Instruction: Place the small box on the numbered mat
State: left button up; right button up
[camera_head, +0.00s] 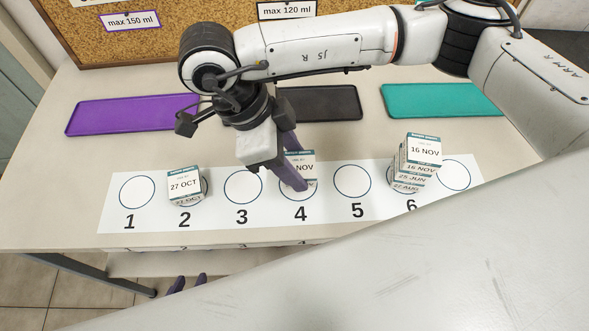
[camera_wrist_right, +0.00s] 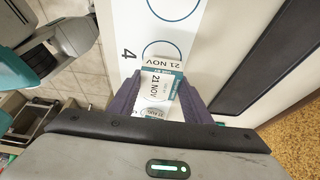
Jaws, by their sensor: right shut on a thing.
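The numbered mat (camera_head: 328,214) is a white strip with a row of circles; it also shows in the wrist view (camera_wrist_right: 149,60). My right gripper (camera_head: 292,183) is over circle 4, its purple fingers shut on a small white box (camera_head: 303,168) with a teal band. In the wrist view the box (camera_wrist_right: 155,86) reads 21 NOV and sits between the fingers (camera_wrist_right: 165,98); it covers part of circle 4. I cannot tell whether it touches the mat. The purple fingers of my left gripper (camera_head: 188,284) show below the table's front edge, apart and empty.
A 27 OCT box (camera_head: 185,183) stands on circle 2. A stack of boxes (camera_head: 424,150) stands at circle 6. Circles 1, 3 and 5 are bare. Purple (camera_head: 130,114), black (camera_head: 320,103) and teal (camera_head: 440,99) trays lie behind the mat. My pale arm link covers the lower right.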

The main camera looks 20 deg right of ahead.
jog(key=shift+f, duration=2)
jog(key=o, duration=1.1)
jog(key=shift+o, duration=0.2)
jog(key=v, duration=1.2)
jog(key=shift+r, duration=0.2)
